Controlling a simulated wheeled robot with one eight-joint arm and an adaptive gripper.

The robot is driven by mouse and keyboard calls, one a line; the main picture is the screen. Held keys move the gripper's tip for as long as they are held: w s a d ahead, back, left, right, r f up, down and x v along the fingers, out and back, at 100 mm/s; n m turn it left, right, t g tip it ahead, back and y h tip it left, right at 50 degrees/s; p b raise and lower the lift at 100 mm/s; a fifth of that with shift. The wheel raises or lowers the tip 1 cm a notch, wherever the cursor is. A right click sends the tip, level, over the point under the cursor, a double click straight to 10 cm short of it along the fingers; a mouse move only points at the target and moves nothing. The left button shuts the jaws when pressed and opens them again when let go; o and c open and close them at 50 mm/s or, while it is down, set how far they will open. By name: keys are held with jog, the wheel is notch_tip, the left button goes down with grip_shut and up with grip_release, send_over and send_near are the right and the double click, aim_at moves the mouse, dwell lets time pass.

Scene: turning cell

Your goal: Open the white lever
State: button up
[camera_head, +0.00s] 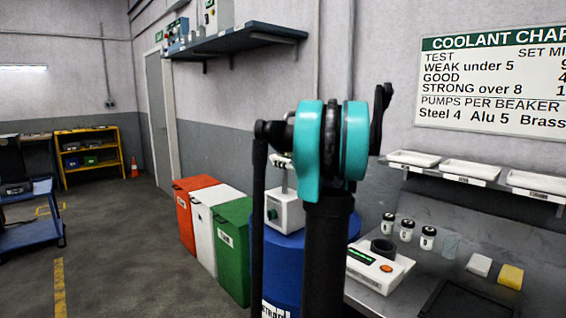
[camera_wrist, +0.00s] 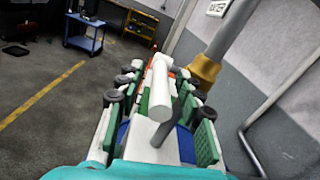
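A white lever with a rounded bar (camera_wrist: 159,92) is in the middle of the wrist view, above a white housing (camera_wrist: 148,142). My gripper (camera_wrist: 158,75) has its green-padded fingers spread on either side of the bar. Gaps show on both sides, so it is open and not clamped on it. In the head view the white pump box (camera_head: 286,214) stands on a blue drum (camera_head: 284,262). My teal arm joint hides much of the lever and gripper there.
Red, white and green bins (camera_head: 232,250) stand left of the drum. On the right, a bench holds a scale (camera_head: 378,268), small jars (camera_head: 407,230) and a yellow sponge (camera_head: 510,276). A wall shelf (camera_head: 478,176) carries white trays. The floor on the left is mostly clear.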

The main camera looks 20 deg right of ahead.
jog(key=shift+c, duration=0.5)
grip_shut()
jog(key=shift+f, duration=0.15)
jog(key=shift+w+a+f+t+y, duration=0.1)
jog(key=shift+w+f+t+y, duration=0.15)
jog(key=shift+f+t+y, duration=0.75)
jog(key=shift+w+a+f+t, duration=0.1)
jog(key=shift+w+f+t, duration=0.2)
jog(key=shift+t, duration=1.45)
jog(key=shift+w+a+f+t+y, duration=0.1)
jog(key=shift+w+f+t+y, duration=0.3)
jog(key=shift+t, duration=0.95)
jog(key=shift+s+f, duration=0.1)
jog(key=shift+f, duration=0.15)
jog(key=shift+o, duration=0.5)
grip_release()
